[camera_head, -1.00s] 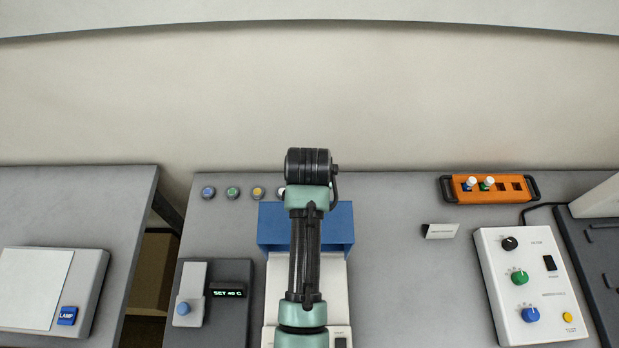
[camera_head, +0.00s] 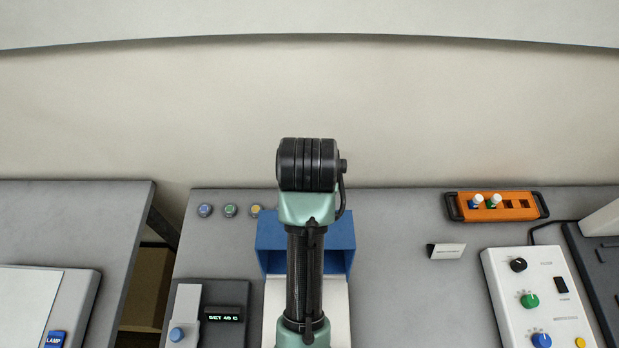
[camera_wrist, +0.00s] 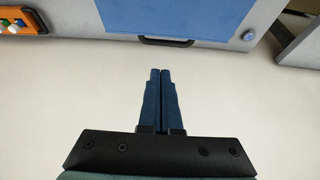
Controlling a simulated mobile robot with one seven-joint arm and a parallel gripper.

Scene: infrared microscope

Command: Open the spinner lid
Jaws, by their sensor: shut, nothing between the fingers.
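A blue, box-like part (camera_head: 340,238), which looks like the spinner lid, sits on a white body (camera_head: 340,300) at the middle of the bench in the head view. My arm covers much of both, so I cannot tell how far the lid is open. In the wrist view a flat blue panel (camera_wrist: 170,15) lies at the top, with a black handle (camera_wrist: 165,42) along its lower edge. My gripper (camera_wrist: 160,72) is shut and empty, its fingertips just below the handle in the picture and seemingly apart from it. The head view hides the gripper behind my arm.
An orange rack (camera_head: 522,206) holds small vials at the back right. A control box (camera_head: 545,285) with knobs stands at the right. A set-temperature unit (camera_head: 222,316) is at the left front, and round buttons (camera_head: 230,211) line the back left.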

